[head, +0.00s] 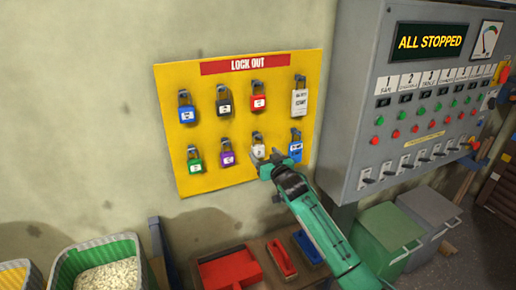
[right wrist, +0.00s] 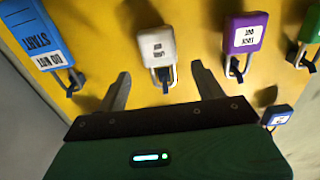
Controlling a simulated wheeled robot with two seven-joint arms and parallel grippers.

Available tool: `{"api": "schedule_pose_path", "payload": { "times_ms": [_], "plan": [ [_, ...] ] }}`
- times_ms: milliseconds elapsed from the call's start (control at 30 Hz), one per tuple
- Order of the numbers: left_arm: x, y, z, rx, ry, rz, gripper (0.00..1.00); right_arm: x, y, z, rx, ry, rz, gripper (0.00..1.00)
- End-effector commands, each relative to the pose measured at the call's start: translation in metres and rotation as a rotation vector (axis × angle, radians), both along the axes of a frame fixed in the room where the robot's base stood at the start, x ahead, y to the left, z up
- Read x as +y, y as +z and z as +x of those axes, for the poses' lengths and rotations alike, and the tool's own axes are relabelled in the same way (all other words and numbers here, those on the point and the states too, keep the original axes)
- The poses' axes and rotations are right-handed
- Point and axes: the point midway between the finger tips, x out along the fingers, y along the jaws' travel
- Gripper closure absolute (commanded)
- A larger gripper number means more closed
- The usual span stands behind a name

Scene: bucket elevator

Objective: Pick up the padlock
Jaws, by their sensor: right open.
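Several padlocks hang on the yellow lock-out board (head: 215,110). A white padlock (head: 258,151) hangs in the lower row, between a purple padlock (head: 227,158) and a blue tag (head: 296,150). My right gripper (head: 268,163) is at the board, just below the white padlock. In the right wrist view, the fingers of my right gripper (right wrist: 161,75) are apart and empty. The white padlock (right wrist: 161,47) hangs between and beyond the fingertips, with its shackle toward the gripper. My left gripper is not in view.
Green (head: 195,164), blue (head: 186,115), black (head: 224,106) and red (head: 258,102) padlocks hang nearby. A grey control panel (head: 365,150) stands right of the board. Below are a red tray (head: 230,270) and a bin of pale pieces (head: 105,240).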

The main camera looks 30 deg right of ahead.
Motion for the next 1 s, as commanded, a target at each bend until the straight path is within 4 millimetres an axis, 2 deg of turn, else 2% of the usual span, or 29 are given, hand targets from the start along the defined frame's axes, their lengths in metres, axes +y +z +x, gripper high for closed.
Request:
{"api": "schedule_pose_path", "payload": {
  "times_ms": [33,100,300,667,900,933,1000],
  "plan": [
    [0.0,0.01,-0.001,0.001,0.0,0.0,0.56,0.0,0.006,0.007,0.001,-0.001,0.0,0.31],
    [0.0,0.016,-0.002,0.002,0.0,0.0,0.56,-0.001,0.006,0.016,0.002,-0.001,0.0,0.31],
    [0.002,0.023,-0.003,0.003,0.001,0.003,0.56,-0.002,0.003,0.035,0.0,0.0,0.001,0.31],
    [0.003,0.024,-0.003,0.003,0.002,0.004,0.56,-0.002,0.001,0.041,0.0,0.001,0.0,0.31],
    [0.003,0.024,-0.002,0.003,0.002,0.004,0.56,-0.002,0.001,0.04,0.0,0.0,0.0,0.78],
    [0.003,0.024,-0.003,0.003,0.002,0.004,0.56,-0.002,0.001,0.04,0.0,0.0,0.0,0.82],
    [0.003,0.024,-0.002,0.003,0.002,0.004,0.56,-0.002,0.001,0.04,-0.001,0.0,0.0,0.82]
  ]
}}
